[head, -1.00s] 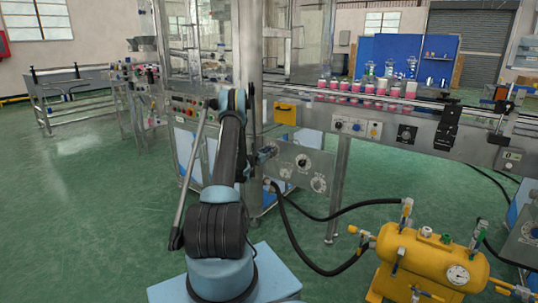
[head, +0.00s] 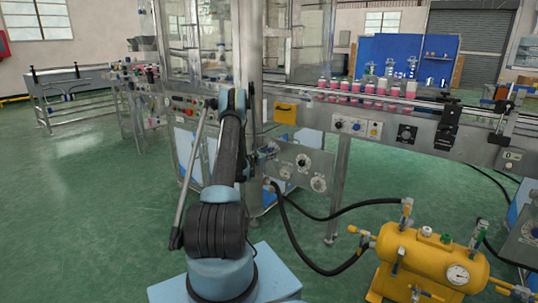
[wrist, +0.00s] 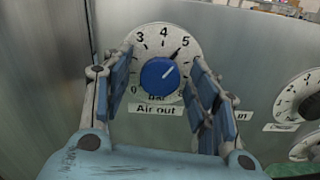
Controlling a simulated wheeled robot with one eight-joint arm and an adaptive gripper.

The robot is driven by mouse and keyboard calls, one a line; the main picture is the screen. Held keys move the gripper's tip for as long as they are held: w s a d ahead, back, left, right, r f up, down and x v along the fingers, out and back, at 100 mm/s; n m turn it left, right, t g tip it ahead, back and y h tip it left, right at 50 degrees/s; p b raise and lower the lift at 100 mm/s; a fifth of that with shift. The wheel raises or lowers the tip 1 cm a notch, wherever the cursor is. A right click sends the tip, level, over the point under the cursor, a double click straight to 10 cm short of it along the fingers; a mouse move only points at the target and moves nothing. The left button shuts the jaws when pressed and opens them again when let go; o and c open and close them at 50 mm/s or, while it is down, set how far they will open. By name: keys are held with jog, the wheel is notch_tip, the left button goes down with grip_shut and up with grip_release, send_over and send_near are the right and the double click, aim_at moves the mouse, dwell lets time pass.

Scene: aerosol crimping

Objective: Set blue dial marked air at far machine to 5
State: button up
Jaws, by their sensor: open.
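The blue dial knob (wrist: 153,80) is in the wrist view, on a round white scale plate with numbers, above a label (wrist: 158,109) reading "Air out". Its white pointer line aims up and right, roughly toward the 5; the exact reading is hard to tell. My gripper (wrist: 161,64) is open, with one blue-padded finger on each side of the knob. Gaps show between the pads and the knob. In the head view my gripper (head: 266,153) is at the grey panel (head: 300,182) beside the steel post, and the blue knob is hidden or too small to make out there.
Two more dials (head: 303,160) (head: 319,184) sit right of my gripper on the same panel. A black hose (head: 318,268) runs from below the panel to a yellow tank (head: 430,258). A conveyor with pink bottles (head: 368,88) stands behind. Green floor is free at left.

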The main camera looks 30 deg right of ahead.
jog(key=v, duration=1.2)
jog(key=shift+w, duration=0.1)
jog(key=s+a+r+m+g+y, duration=0.1)
jog(key=s+a+r+m, duration=0.1)
jog(key=a+r+m, duration=0.3)
jog(key=s+a+r+m+y, duration=0.1)
jog(key=s+a+r+y, duration=0.2)
jog(key=r, duration=0.4)
jog(key=s+a+r+m+g, duration=0.1)
jog(key=s+a+r+m, duration=0.15)
jog(key=a+r, duration=0.3)
jog(key=s+a+r+m+y, duration=0.2)
jog(key=s+a+m+y, duration=0.1)
jog(key=s+a, duration=0.4)
jog(key=s+a+r+m+y, duration=0.2)
jog(key=s+a+r+m, duration=0.1)
jog(key=s+a, duration=0.45)
jog(key=s+a+f+m+g+y, duration=0.1)
jog(key=s+a+f+m+y, duration=0.2)
jog(key=s+a, duration=0.7)
jog(key=s+a+f+m+g+y, duration=0.1)
jog(key=s+a+f+m+y, duration=0.2)
jog(key=s+a+f, duration=0.3)
jog(key=s+a+y, duration=0.1)
jog(key=s+a, duration=0.4)
jog(key=s, duration=0.8)
jog(key=shift+a+g+y, duration=0.2)
jog(key=shift+g+y, duration=0.1)
jog(key=shift+g, duration=0.1)
jog(key=shift+d, duration=0.1)
